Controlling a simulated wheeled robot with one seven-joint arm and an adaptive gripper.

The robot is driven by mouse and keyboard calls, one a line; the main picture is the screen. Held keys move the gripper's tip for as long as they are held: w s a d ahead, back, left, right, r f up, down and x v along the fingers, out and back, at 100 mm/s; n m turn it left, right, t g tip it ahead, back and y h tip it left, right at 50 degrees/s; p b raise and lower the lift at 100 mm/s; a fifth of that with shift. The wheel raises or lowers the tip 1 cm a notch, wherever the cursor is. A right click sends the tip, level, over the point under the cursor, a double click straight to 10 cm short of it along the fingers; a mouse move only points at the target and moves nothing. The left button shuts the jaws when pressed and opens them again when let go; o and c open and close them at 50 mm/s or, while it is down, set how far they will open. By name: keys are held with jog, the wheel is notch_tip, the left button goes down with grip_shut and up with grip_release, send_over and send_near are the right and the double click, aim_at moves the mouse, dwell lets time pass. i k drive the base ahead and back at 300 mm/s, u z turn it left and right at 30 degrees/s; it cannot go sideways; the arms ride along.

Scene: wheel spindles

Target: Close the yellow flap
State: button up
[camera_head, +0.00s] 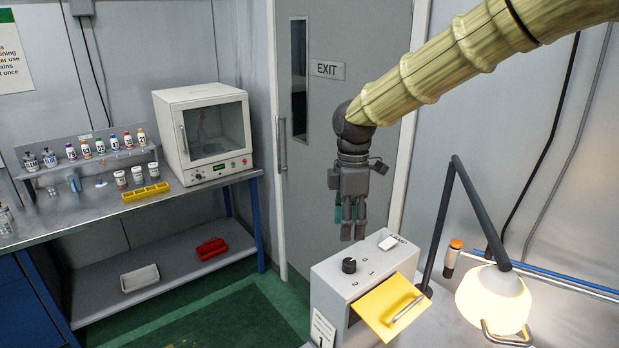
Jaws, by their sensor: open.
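The yellow flap (382,309) is at the front of a grey box (325,284) in the lower middle. It sticks out from the box at a slant, standing open, with a metal bar handle (407,307) on it. The box top has a black knob (349,265) with number marks and a white switch (388,242). My gripper (352,228) hangs pointing down above and behind the box top, apart from the flap. It is open and empty. Its fingertips show just above the box's back edge.
A lit lamp (493,296) with a dark jointed arm stands close to the right of the flap. An orange-capped bottle (453,256) is beside it. A steel bench (110,205) with a white oven (206,133) and bottles is at left. Green floor lies between.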

aim_at(392, 307)
jog(key=z, duration=0.05)
jog(key=k, duration=1.4)
